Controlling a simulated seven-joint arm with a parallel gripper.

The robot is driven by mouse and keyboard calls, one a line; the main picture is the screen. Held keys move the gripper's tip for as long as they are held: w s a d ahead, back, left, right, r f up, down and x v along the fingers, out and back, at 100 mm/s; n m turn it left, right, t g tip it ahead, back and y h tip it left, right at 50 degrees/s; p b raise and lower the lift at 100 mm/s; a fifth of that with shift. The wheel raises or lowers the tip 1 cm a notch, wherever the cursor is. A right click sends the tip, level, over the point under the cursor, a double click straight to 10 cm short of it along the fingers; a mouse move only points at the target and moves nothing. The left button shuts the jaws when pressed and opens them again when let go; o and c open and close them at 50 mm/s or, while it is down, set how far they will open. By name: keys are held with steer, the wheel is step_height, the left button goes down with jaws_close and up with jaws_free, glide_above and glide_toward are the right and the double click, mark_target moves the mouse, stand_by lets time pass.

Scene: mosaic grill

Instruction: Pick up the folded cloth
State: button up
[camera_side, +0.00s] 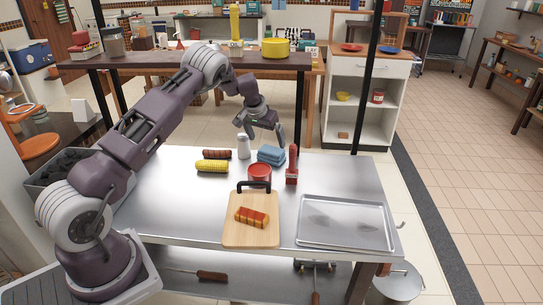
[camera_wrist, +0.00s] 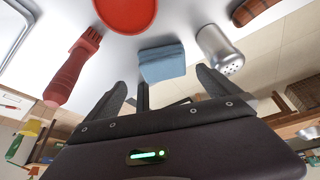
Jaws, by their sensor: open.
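The folded cloth (camera_side: 271,154) is a blue stack lying near the back edge of the metal table. It also shows in the wrist view (camera_wrist: 162,63), in front of the gap between my fingers. My gripper (camera_side: 266,143) is above and close to the cloth in the side view, its fingers pointing down. In the wrist view my gripper (camera_wrist: 160,88) has its two dark fingers spread apart, with nothing between the tips that I can see. I cannot tell from these frames whether a finger touches the cloth.
A white-bodied shaker (camera_side: 243,146) stands left of the cloth and a red-handled brush (camera_side: 292,165) right of it. A red bowl (camera_side: 259,173) is just in front. Corn (camera_side: 212,166), a sausage (camera_side: 216,154), a cutting board (camera_side: 251,236) and a metal tray (camera_side: 346,240) lie around.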

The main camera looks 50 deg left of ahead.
mark_target(269, 152)
steer(key=x, duration=0.8)
steer(key=shift+s+a+f, duration=0.1)
steer(key=shift+a+f, duration=0.1)
steer(key=shift+f, duration=0.1)
steer(key=c, duration=1.2)
steer(key=shift+r, duration=0.15)
